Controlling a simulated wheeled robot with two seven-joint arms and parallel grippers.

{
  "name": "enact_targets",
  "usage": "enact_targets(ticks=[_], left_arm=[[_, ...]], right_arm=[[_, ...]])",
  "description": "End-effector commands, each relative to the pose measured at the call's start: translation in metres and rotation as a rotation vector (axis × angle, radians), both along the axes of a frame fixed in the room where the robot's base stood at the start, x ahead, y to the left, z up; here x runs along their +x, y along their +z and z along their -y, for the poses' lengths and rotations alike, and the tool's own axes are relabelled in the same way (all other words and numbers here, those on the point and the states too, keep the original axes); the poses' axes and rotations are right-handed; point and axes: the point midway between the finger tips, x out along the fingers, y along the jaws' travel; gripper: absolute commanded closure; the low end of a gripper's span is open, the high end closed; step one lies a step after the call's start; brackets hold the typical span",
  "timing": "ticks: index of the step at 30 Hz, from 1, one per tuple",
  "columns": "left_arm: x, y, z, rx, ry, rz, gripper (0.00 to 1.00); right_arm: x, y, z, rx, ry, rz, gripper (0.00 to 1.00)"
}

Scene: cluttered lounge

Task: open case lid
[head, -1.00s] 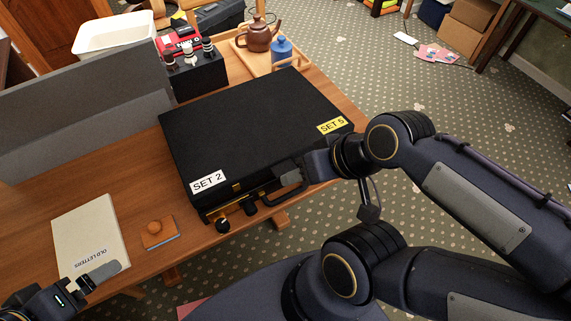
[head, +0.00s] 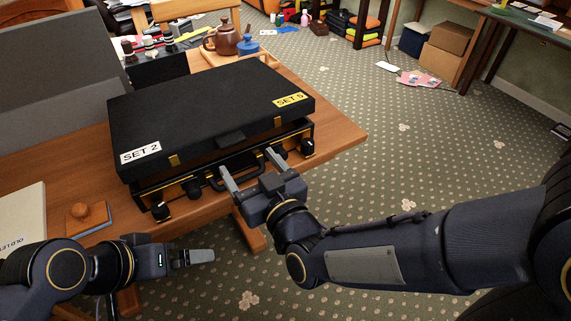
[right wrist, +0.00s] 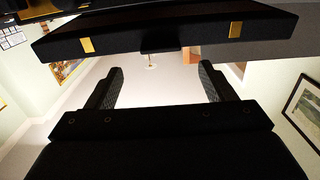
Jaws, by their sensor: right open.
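The black case (head: 145,193) lies on the wooden table, its lid (head: 210,105) labelled SET 2 and SET 5. The lid's front edge is raised a little, with a dark gap above the base; the inside is hidden. The base front has a handle, brass fittings and dark knobs. My right gripper (head: 250,168) is open at the front by the handle, with nothing seen between its fingers. The right wrist view shows the lid's front edge (right wrist: 130,38) with brass latches beyond the open fingers (right wrist: 162,80). My left gripper (head: 190,257) is off the table's front, seen side-on.
A brown teapot (head: 224,40) and a blue bottle (head: 248,47) stand on a tray behind the case. A black box (head: 155,68) stands behind left. An orange knob on a blue block (head: 88,215) and a pale folder (head: 22,215) lie left.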

Motion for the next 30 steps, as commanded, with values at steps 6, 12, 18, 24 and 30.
enact_targets(ticks=[6, 12, 18, 24, 30], left_arm=[[0.0, -0.002, 0.0, 0.0, 0.0, 0.001, 0.0], [0.0, -0.003, 0.0, 0.0, 0.0, 0.001, 0.0], [0.0, -0.004, 0.0, 0.0, 0.0, 0.001, 0.0], [0.0, -0.004, 0.0, 0.0, 0.0, 0.001, 0.0], [0.0, -0.004, 0.0, 0.0, 0.0, 0.001, 0.0]], right_arm=[[0.013, 0.0, -0.015, -0.002, 0.001, 0.03, 0.24], [0.04, -0.001, -0.034, -0.001, 0.002, 0.029, 0.24], [0.058, 0.0, -0.046, 0.0, 0.002, 0.027, 0.24], [0.062, 0.0, -0.048, 0.0, 0.003, 0.027, 0.24], [0.062, 0.0, -0.048, 0.0, 0.003, 0.027, 0.31]])
